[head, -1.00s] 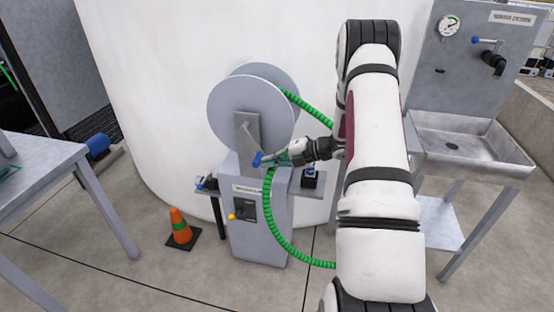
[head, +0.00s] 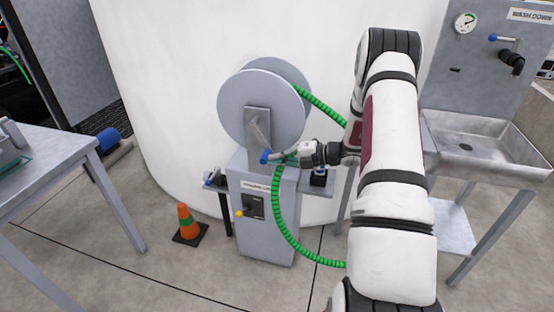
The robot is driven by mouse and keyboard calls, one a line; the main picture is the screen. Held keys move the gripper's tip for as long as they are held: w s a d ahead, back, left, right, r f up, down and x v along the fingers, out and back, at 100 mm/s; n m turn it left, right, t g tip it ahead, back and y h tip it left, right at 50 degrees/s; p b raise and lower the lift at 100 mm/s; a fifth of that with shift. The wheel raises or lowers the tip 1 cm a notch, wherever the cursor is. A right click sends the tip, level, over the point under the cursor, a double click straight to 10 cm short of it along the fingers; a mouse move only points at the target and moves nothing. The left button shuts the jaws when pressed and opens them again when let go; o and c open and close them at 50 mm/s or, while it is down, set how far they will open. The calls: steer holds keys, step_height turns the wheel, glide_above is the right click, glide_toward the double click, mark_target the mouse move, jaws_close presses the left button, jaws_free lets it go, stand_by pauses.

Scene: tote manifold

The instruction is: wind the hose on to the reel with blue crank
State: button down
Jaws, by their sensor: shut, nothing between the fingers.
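The hose reel (head: 247,104) has two grey discs and stands on a grey pedestal (head: 264,226) against the large white tank. Its crank has a grey arm (head: 257,131) that slants down to a blue handle (head: 265,156). The green ribbed hose (head: 287,233) hangs down the front of the pedestal and runs right along the floor. Another stretch of it leaves the reel's upper right and passes behind my arm. My gripper (head: 281,158) is shut and empty, just right of the blue handle. Whether the fingertips touch the handle is hard to tell.
An orange and green cone (head: 187,223) stands on the floor left of the pedestal. A grey table (head: 50,158) is at the left. A metal sink (head: 480,145) with a gauge panel is at the right. Small shelves flank the pedestal.

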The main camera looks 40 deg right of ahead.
steer(key=w+a+f+t+y+b, duration=0.3)
steer(key=w+a+t+b, duration=0.3)
steer(key=w, duration=0.4)
steer(key=shift+a+f+y+b, duration=0.3)
steer(key=shift+a+y+b, duration=0.6)
steer(key=shift+b, duration=0.3)
